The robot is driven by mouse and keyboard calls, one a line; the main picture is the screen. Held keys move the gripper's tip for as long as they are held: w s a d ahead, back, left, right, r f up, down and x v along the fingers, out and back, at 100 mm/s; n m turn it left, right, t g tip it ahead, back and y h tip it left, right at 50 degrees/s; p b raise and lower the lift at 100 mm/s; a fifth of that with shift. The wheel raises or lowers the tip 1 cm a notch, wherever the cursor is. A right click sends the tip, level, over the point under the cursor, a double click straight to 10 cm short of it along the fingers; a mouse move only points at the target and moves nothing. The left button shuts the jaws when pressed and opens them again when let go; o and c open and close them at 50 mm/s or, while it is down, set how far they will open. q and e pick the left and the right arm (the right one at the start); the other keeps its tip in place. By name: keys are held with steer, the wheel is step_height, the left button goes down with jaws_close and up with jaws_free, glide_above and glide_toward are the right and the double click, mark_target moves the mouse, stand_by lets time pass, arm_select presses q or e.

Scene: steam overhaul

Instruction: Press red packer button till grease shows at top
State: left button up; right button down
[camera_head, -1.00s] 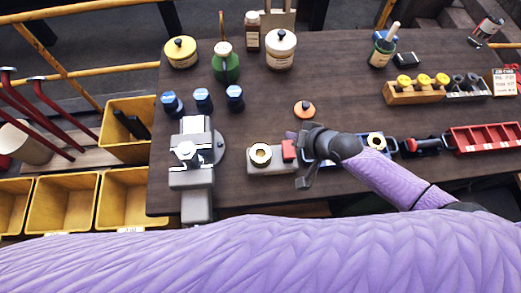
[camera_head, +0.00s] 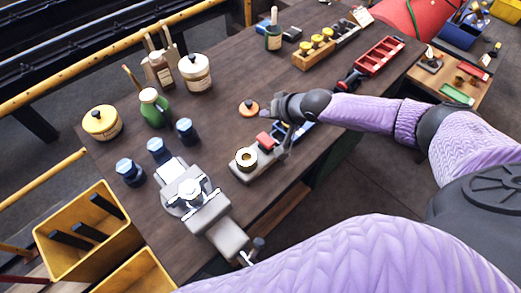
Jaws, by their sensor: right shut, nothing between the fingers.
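The packer is a light grey block (camera_head: 256,171) on the dark bench, with a pale ring-topped bearing (camera_head: 246,158) at its left end. Its red button (camera_head: 265,140) stands at the right end. No grease can be made out at the top of the ring at this size. My left gripper is not in view.
A grey vise (camera_head: 190,190) stands left of the packer, with several blue-capped jars (camera_head: 157,150) behind it. Bare bench lies left of the disc.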

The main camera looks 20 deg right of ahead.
mark_target(268, 141)
steer(key=f+b, duration=0.8)
steer(key=shift+w+d+f, duration=0.1)
steer(key=shift+d+f, duration=0.1)
steer(key=shift+f, duration=0.3)
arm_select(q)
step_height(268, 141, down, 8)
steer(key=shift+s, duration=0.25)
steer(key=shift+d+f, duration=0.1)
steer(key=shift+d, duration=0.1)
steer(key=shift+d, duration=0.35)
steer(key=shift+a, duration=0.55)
